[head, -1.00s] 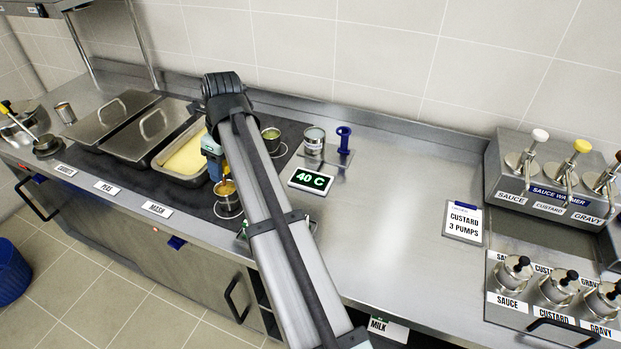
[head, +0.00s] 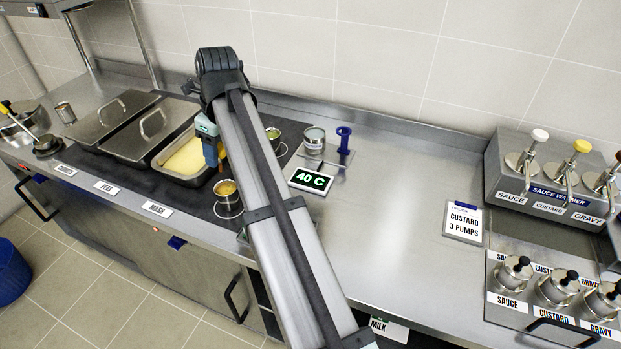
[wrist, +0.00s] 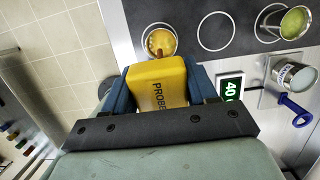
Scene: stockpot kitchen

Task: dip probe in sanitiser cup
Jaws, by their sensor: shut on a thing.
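My gripper (wrist: 163,78) is shut on the yellow probe (wrist: 158,85), lettered PROBE, its body between the blue fingers. In the head view my gripper (head: 210,152) hangs above the counter near the open yellow pan, and the probe is not clearly seen. A metal cup of orange-yellow contents (head: 228,196) stands below; in the wrist view it lies just beyond the probe (wrist: 162,38). The probe's tip is too small to tell whether it touches the contents. A metal cup with pale contents (head: 314,138), likely the sanitiser cup, stands to the right, apart from my gripper.
A blue-handled item (head: 344,138) stands beside the pale cup. A display reading 40 C (head: 310,181) lies in front. A cup of green contents (head: 272,137) stands behind my arm. Lidded pans (head: 112,120) are left. Open counter (head: 400,190) lies right of the display.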

